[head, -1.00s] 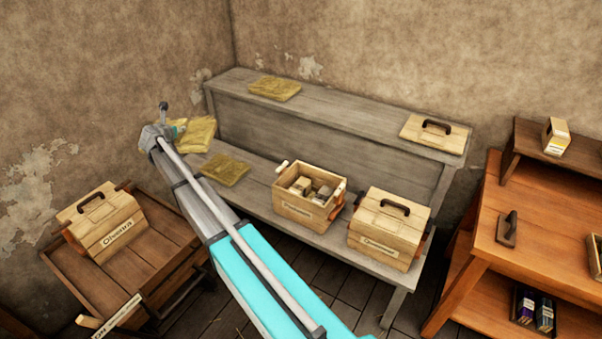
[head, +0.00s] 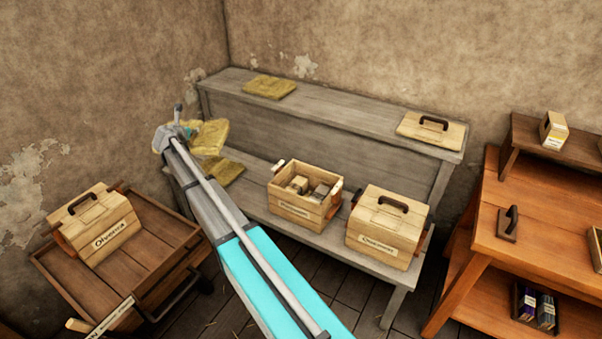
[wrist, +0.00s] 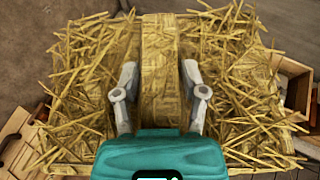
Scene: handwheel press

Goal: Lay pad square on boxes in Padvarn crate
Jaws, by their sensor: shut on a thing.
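My gripper (wrist: 158,85) is shut on the raised middle band of a straw pad (wrist: 225,85). In the head view the held pad (head: 211,137) is at the arm's far end, above the left part of the bench. My gripper is mostly hidden there. An open wooden crate (head: 294,208) stands on the lower bench shelf, right of the held pad, with several small boxes (head: 321,190) inside. Its label is too blurred to read for sure. Part of an open crate (wrist: 292,82) shows at the right of the wrist view, apart from the pad.
A second pad (head: 229,172) lies on the lower bench shelf, a third (head: 270,87) on the upper shelf (head: 335,107). A loose lid (head: 432,130) lies at its right. A lidded crate (head: 383,237) stands close right of the open one. Another (head: 95,225) sits on the trolley (head: 160,243).

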